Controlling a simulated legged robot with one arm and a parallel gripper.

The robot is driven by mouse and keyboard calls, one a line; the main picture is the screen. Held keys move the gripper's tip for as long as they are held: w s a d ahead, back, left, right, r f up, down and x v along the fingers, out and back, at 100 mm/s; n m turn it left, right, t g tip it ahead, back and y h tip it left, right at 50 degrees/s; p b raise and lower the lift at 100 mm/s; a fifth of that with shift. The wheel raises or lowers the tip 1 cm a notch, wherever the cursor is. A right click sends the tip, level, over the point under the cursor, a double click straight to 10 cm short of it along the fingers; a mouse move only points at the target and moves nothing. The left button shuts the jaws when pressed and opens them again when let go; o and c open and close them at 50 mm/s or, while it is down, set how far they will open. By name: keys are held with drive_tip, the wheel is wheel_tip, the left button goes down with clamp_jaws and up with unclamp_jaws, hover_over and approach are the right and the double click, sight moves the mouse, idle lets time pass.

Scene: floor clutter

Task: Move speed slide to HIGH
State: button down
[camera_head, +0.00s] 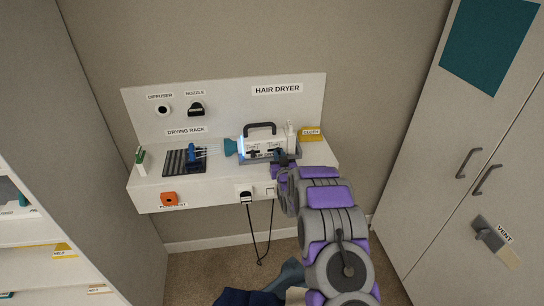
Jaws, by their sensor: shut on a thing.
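The hair dryer (262,143) is a white unit with a black top handle and a teal nozzle at its left end. It sits in a grey tray on the white shelf, under a HAIR DRYER label. Small dark controls (253,153) show on its front face; their lettering is too small to read. My gripper (281,158) is at the right part of that front face, shut on a small dark control that appears to be the speed slide. The fingers and wrist hide most of it, so I cannot tell its setting.
A drying rack (171,164) with blue items stands on the shelf's left. A yellow cloth (311,135) lies at the back right. An orange outlet box (170,199) and a plug (245,195) with hanging cord are on the shelf front. Cabinets (475,130) stand right.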

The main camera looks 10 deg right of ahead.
drive_tip(key=shift+d, duration=0.65)
drive_tip(key=c, duration=1.1)
unclamp_jaws()
drive_tip(key=shift+s, duration=0.1)
drive_tip(key=s+p, duration=0.3)
drive_tip(key=s, duration=1.4)
drive_tip(key=shift+s, duration=0.1)
